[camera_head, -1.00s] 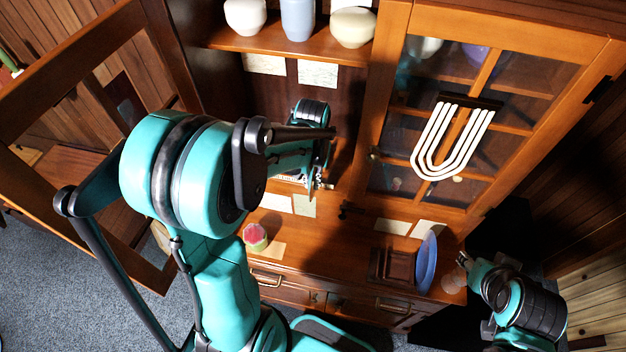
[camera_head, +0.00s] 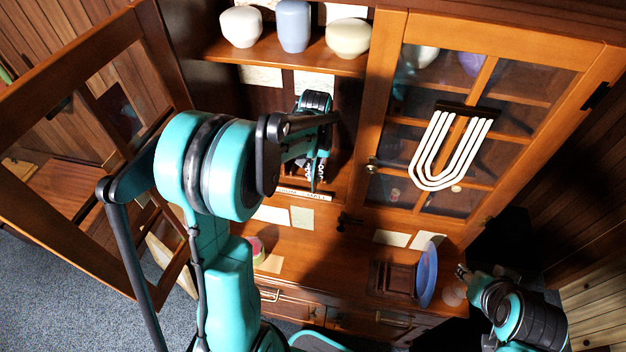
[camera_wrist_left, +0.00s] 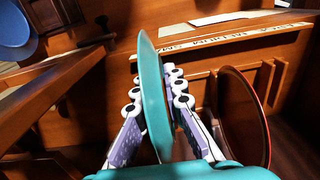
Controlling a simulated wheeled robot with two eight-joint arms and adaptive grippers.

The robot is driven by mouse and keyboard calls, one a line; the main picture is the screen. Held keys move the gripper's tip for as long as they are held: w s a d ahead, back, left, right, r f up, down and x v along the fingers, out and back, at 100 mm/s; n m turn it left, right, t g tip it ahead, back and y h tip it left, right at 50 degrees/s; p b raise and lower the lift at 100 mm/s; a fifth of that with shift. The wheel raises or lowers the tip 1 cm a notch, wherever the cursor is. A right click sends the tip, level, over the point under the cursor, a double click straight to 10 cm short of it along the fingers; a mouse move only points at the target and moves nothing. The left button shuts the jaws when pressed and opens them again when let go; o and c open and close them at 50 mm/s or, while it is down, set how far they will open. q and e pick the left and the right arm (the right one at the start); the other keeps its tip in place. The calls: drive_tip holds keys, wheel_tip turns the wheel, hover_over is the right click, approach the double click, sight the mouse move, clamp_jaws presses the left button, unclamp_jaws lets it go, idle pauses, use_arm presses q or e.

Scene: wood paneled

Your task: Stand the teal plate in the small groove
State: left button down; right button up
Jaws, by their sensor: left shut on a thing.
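My left gripper (camera_head: 311,166) is inside the open left side of the cabinet, above the desk top. In the left wrist view its fingers (camera_wrist_left: 157,103) are shut on the teal plate (camera_wrist_left: 151,85), which is upright and nearly edge-on. A wooden ledge with lettering (camera_wrist_left: 220,35) lies beyond the plate. Wooden rack bars (camera_wrist_left: 200,82) show to the right, with a dark, red-rimmed plate (camera_wrist_left: 242,125) standing there. Which groove is the small one I cannot tell. My right gripper (camera_head: 462,271) is low at the right; its finger opening is too small to read.
A blue plate (camera_head: 427,275) stands at a dark wooden holder (camera_head: 391,281) on the desk top. Vases (camera_head: 294,25) stand on the upper shelf. The open left door (camera_head: 75,62) and the shut glass door (camera_head: 480,120) flank the opening. A small round pot (camera_head: 256,246) is at the left.

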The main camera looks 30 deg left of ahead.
use_arm(q)
drive_tip(key=shift+w+a+b, duration=0.1)
drive_tip(key=shift+w+a, duration=0.3)
drive_tip(key=shift+w, duration=1.1)
drive_tip(key=shift+w+a+b, duration=0.15)
drive_tip(key=shift+w+a, duration=0.2)
drive_tip(key=shift+w, duration=1.1)
drive_tip(key=shift+w+a+b, duration=0.1)
drive_tip(key=shift+w+a, duration=0.3)
drive_tip(key=shift+w, duration=1.1)
drive_tip(key=shift+b, duration=0.4)
drive_tip(key=shift+f+b, duration=1.7)
drive_tip(key=shift+f, duration=0.6)
drive_tip(key=c, duration=1.5)
unclamp_jaws()
drive_tip(key=shift+c, duration=0.2)
